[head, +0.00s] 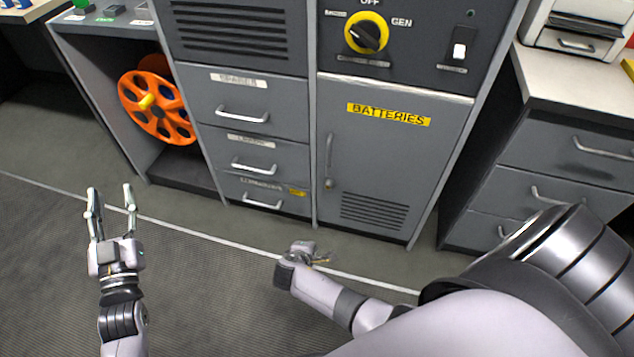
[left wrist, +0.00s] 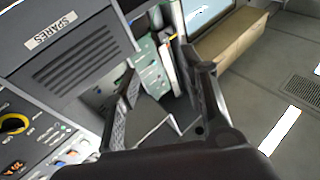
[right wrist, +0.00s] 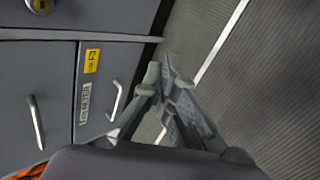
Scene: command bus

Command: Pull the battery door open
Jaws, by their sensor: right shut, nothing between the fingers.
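The battery door (head: 380,150) is a grey cabinet door with a yellow BATTERIES label, in the middle right of the head view. It looks shut, flush with its frame. Its upright bar handle (head: 328,160) is on its left edge, and vent slots are low on its face. My right gripper (head: 322,258) is below and in front of the door, apart from the handle. Its fingers meet with nothing between them in the right wrist view (right wrist: 165,88). My left gripper (head: 112,198) is open and empty at the left, over the floor; its spread fingers also show in the left wrist view (left wrist: 165,85).
Several grey drawers (head: 240,118) with bar handles are left of the door. An orange reel (head: 157,107) is in an open bay further left. Above the door is a panel with a yellow rotary switch (head: 366,33). A drawer unit (head: 565,150) stands right. Floor in front is clear.

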